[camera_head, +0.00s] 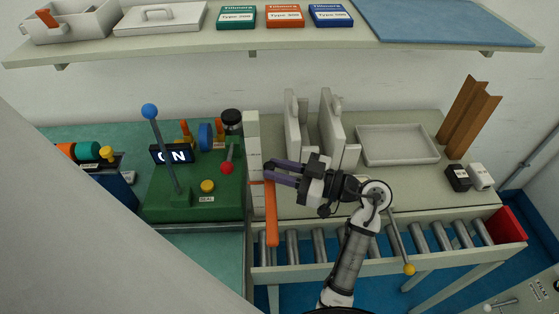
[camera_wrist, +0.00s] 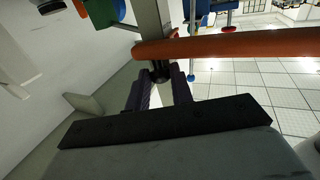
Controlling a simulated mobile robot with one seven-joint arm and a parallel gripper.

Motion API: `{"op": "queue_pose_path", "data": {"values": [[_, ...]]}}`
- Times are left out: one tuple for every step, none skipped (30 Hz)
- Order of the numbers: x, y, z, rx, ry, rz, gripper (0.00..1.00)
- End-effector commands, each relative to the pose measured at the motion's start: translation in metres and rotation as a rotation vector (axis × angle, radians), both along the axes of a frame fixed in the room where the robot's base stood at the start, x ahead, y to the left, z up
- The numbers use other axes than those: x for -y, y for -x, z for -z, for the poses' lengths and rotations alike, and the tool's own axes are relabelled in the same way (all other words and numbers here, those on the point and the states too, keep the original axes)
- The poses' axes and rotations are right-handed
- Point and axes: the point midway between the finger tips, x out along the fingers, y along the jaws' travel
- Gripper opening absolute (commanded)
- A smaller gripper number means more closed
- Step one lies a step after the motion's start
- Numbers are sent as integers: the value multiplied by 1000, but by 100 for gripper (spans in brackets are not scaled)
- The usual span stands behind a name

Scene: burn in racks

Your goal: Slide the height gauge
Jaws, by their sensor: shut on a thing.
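The height gauge is a pale upright post (camera_head: 252,135) with an orange bar (camera_head: 271,212), standing at the left end of the roller conveyor. In the wrist view the grey post (camera_wrist: 152,25) rises beyond the fingers, and the orange bar (camera_wrist: 235,45) runs across to the right. My gripper (camera_head: 268,172) has purple fingers and reaches in from the right. In the wrist view its fingertips (camera_wrist: 162,80) are closed around a small dark part just below the orange bar, at the post. The fingers partly hide this part.
A green machine (camera_head: 200,195) with a blue-knobbed lever and an ON sign stands left of the gauge. Upright grey plates (camera_head: 330,120) and a shallow tray (camera_head: 397,145) are behind my arm. The roller conveyor (camera_head: 340,245) runs below, with a yellow-knobbed lever (camera_head: 408,268).

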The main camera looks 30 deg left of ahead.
Motion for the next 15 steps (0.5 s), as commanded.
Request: {"op": "queue_pose_path", "data": {"values": [[0,0,7,-3,1,1,0],[0,0,9,-3,1,1,0],[0,0,9,-2,1,1,0],[0,0,9,-2,1,1,0],[0,0,9,-1,1,1,0],[0,0,9,-1,1,1,0],[0,0,9,-1,1,1,0],[0,0,9,-1,1,1,0],[0,0,9,-1,1,1,0],[0,0,9,-1,0,0,0],[0,0,9,-1,0,0,24],[0,0,9,-1,0,0,29],[0,0,9,-1,0,0,33],[0,0,8,-1,0,0,37],[0,0,8,-1,0,0,42]]}}
